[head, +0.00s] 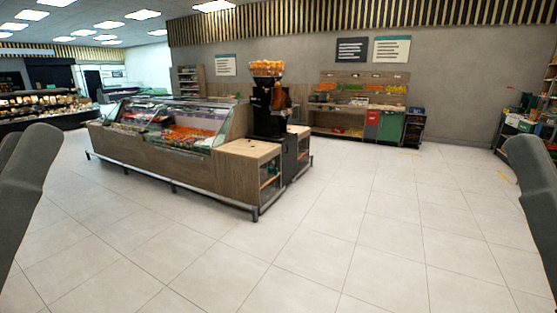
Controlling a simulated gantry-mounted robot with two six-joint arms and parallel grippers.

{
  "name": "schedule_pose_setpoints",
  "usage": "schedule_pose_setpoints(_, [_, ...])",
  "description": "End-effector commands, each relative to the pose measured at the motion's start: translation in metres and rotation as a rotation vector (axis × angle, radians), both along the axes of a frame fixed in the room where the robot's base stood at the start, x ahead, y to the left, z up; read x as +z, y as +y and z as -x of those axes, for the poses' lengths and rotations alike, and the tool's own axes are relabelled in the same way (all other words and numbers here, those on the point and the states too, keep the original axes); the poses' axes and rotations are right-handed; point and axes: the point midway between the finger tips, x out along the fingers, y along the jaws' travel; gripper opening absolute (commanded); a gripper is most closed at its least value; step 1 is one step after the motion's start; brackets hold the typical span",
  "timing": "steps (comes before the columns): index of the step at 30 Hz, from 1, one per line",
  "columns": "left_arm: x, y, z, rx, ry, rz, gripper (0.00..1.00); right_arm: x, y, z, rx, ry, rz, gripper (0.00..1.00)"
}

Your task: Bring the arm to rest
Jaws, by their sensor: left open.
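A grey part of my right arm (537,190) stands at the right edge; the right gripper itself does not show. The orange juicer (270,108) is a tall black machine with oranges heaped on top. It stands at the right end of the wooden counter, well away from both arms.
The wooden display counter (165,160) with a glass case stands left of centre. Wall shelves (358,102), with a red bin (372,126) and a green bin (390,129), are at the back. Stocked shelving is at far right. The tiled floor (350,235) in front is clear.

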Motion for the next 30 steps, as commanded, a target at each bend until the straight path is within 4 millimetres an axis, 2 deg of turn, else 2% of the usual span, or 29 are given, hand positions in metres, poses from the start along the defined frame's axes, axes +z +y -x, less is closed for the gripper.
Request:
schedule_pose_setpoints(1, [-0.002,0.012,0.004,0.164,-0.018,-0.078,0.43,-0.001,0.0,0.0,0.0,0.001,0.0,0.5])
schedule_pose_setpoints(3, [-0.003,0.016,0.001,0.337,-0.026,-0.211,0.43,-0.001,0.0,0.0,0.0,0.001,0.0,0.5])
schedule_pose_setpoints(4, [0.03,0.016,0.001,0.326,-0.026,-0.204,0.43,0.03,0.0,-0.001,0.0,0.004,0.0,0.5])
schedule_pose_setpoints(6, [0.062,0.016,0.001,0.321,-0.023,-0.2,0.43,0.063,0.0,0.0,0.0,0.0,0.0,0.5])
schedule_pose_setpoints(11, [0.129,0.016,0.0,0.319,-0.022,-0.2,0.43,0.132,0.0,0.0,0.0,0.0,0.0,0.5])
schedule_pose_setpoints(21, [0.296,0.016,0.0,0.317,-0.02,-0.2,0.43,0.299,0.0,0.0,0.0,0.0,0.0,0.5])
schedule_pose_setpoints(25, [0.348,0.016,0.0,0.316,-0.02,-0.199,0.43,0.351,0.0,0.0,0.0,0.0,0.0,0.5])
schedule_pose_setpoints(27, [0.365,0.016,0.0,0.316,-0.019,-0.199,0.43,0.368,0.0,0.0,0.0,0.0,0.0,0.5])
schedule_pose_setpoints(30, [0.378,0.016,-0.001,0.316,-0.019,-0.199,0.43,0.381,0.0,0.0,0.0,0.0,0.0,0.5])
